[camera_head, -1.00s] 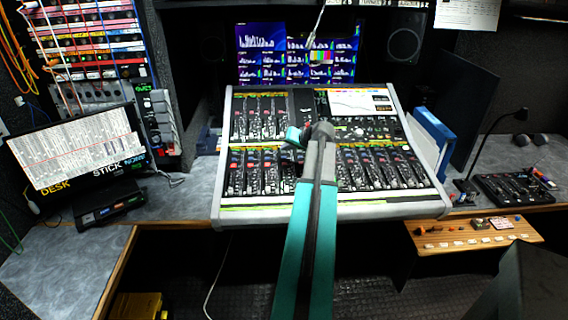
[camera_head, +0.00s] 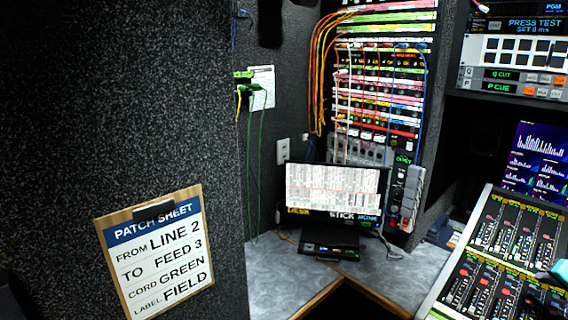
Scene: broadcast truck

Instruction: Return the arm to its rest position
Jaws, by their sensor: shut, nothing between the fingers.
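Only a small teal and grey piece of my own arm (camera_head: 556,272) shows, at the right edge of the head view, in front of the mixing console (camera_head: 493,262). The rest of my arm is outside the picture. The fingers of my gripper cannot be seen.
A patch sheet clipboard (camera_head: 160,255) hangs on the dark wall at left. A monitor (camera_head: 333,190) stands on the grey corner desk (camera_head: 275,270), below a patch bay (camera_head: 378,90) with orange cords. Green cords (camera_head: 256,130) hang from a wall plate. A button panel (camera_head: 515,60) is at upper right.

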